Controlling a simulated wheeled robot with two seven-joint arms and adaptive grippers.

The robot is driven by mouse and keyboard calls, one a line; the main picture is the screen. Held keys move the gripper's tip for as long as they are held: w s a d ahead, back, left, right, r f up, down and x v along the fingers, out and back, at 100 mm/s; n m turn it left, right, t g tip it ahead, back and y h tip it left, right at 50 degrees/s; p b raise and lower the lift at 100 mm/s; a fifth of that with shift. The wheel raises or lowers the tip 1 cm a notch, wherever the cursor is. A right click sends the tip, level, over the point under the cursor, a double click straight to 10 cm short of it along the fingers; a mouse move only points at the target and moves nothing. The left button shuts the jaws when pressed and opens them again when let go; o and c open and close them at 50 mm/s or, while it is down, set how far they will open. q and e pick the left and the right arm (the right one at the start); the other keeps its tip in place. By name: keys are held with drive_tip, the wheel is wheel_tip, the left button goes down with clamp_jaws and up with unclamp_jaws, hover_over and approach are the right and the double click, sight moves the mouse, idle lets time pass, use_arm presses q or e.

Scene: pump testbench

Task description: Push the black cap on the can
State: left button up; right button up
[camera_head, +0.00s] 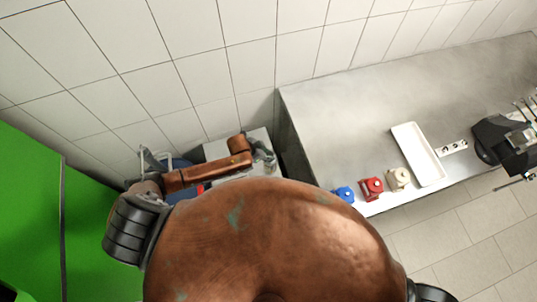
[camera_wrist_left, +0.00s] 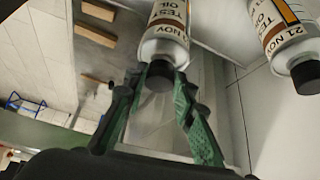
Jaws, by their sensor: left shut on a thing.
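In the left wrist view a white can (camera_wrist_left: 166,30) with a "TEST OIL 21 NOV" label comes in from the top edge. A black cap (camera_wrist_left: 159,82) sits at its near end, in line with the can; I cannot tell whether it is fully seated. My left gripper (camera_wrist_left: 160,73) has its green-padded fingertips on both sides of this cap and is shut on it. In the head view my left gripper (camera_head: 263,156) is small, over a grey surface left of the bench; the can and cap cannot be made out there. My right gripper is not in view.
A second labelled can (camera_wrist_left: 285,32) with a black cap (camera_wrist_left: 306,76) is close on the right in the wrist view. The steel bench (camera_head: 340,120) carries a white tray (camera_head: 418,155) and blue, red and beige parts at its front edge. A green panel (camera_head: 30,220) stands at left.

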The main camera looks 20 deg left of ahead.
use_arm(q)
drive_tip(key=shift+f, duration=0.15)
drive_tip(key=o, duration=0.8)
drive_tip(key=shift+o, duration=0.4)
drive_tip(key=o, duration=0.8)
drive_tip(key=shift+r+p, duration=1.35)
drive_tip(key=shift+p, duration=0.05)
drive_tip(key=shift+r+p, duration=2.2)
drive_tip(key=shift+p, duration=0.1)
drive_tip(key=shift+s+f, duration=0.1)
